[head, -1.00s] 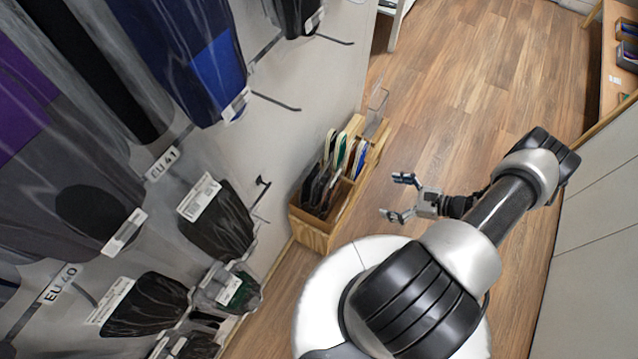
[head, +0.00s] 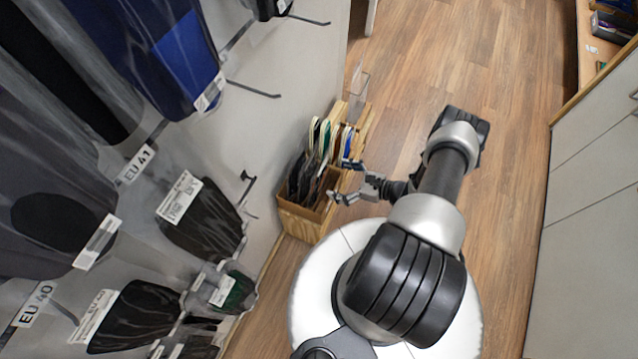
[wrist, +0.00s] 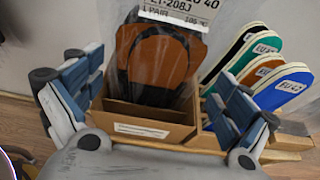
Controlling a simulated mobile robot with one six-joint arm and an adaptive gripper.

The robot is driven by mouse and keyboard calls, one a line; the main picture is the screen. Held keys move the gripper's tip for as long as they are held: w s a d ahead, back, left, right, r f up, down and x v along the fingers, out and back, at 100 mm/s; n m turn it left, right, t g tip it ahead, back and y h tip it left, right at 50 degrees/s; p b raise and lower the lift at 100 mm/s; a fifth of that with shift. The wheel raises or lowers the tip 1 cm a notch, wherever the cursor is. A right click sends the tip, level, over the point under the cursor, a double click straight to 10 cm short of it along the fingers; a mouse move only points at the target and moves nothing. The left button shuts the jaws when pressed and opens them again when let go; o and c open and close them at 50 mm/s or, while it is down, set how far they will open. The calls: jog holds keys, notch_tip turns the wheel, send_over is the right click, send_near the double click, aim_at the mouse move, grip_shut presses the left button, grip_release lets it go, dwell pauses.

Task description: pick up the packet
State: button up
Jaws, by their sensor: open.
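A clear packet (wrist: 160,62) with an orange-brown and black insole inside stands upright in a wooden box in the wrist view. Its white label (wrist: 180,10) is cut by the top edge. In the head view, dark packets (head: 303,182) stand in the same box, but I cannot tell this one apart. My gripper (head: 342,181) is open and empty at the right side of the box. In the wrist view its two blue-padded fingers (wrist: 155,85) are spread on either side of the packet, which appears beyond them with no clear contact.
The wooden box (head: 298,225) stands on the floor against the wall. Several coloured insoles (wrist: 280,85) stand in its right part. Packets (head: 203,222) hang on wall hooks at left. Open wooden floor (head: 440,50) lies behind, and a cabinet (head: 590,230) stands at right.

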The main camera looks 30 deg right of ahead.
aim_at(320, 181)
jog(key=x, duration=0.1)
jog(key=b+x, duration=0.1)
jog(key=x, duration=0.3)
jog(key=shift+f+b, duration=0.3)
jog(key=shift+b, duration=0.1)
jog(key=c, duration=1.5)
